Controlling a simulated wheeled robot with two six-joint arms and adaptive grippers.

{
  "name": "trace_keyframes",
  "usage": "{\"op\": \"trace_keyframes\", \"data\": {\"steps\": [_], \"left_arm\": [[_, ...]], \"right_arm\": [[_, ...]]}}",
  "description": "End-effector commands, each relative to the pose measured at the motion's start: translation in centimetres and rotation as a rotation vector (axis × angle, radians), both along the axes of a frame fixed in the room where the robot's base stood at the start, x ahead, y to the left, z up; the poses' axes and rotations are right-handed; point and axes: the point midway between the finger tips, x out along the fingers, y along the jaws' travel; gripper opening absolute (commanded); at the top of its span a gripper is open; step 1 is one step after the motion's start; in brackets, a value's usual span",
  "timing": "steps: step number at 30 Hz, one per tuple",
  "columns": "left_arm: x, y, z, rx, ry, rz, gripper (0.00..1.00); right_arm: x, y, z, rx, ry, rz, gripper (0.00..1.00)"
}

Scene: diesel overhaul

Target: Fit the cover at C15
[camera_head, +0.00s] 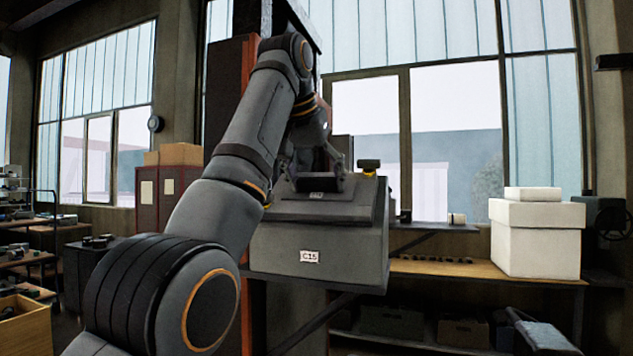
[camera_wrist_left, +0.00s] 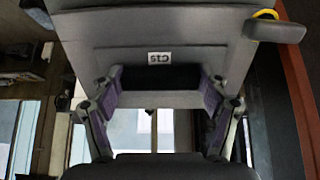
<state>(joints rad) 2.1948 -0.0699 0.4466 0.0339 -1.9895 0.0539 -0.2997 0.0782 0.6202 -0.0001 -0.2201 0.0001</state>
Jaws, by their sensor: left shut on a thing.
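The grey housing (camera_head: 335,255) has a white C15 label (camera_head: 309,256) on its front. A dark grey sloped cover (camera_head: 345,208) lies over its top; I cannot tell whether it is fully seated. My left gripper (camera_head: 322,172) is above the cover, shut on its raised dark grip. In the left wrist view, the purple-padded fingers of the left gripper (camera_wrist_left: 162,92) sit either side of the dark grip (camera_wrist_left: 158,78). A small C15 label (camera_wrist_left: 159,58) shows upside down on the cover beside it. My right gripper is not in view.
A dark block with a yellow part (camera_head: 368,164) stands up at the housing's right rear. A wooden shelf (camera_head: 440,268) with white boxes (camera_head: 537,238) is at right. A reddish-brown post (camera_head: 228,85) rises close behind my left arm. A loaded rack (camera_head: 25,240) is at far left.

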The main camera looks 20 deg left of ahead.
Motion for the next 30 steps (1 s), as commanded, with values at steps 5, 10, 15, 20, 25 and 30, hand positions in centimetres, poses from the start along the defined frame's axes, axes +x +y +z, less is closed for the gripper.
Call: {"op": "trace_keyframes", "data": {"steps": [5, 10, 15, 20, 25, 30], "left_arm": [[0.0, 0.0, 0.1, 0.001, -0.001, -0.001, 0.90], [0.0, 0.0, 0.1, 0.001, -0.001, -0.001, 1.00], [0.0, 0.0, 0.0, 0.000, 0.000, 0.000, 1.00], [-0.2, 0.0, 0.4, 0.000, 0.001, 0.000, 1.00], [-0.8, 0.0, 2.1, 0.009, 0.012, 0.009, 1.00], [-3.2, 0.1, 5.2, 0.006, 0.006, 0.008, 1.00]], "right_arm": [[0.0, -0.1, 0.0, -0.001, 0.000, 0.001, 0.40], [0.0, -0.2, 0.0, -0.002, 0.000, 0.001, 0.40], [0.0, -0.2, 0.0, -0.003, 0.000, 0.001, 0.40], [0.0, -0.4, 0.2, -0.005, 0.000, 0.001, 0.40], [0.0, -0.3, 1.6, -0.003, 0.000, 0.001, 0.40], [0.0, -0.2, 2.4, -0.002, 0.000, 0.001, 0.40]]}}
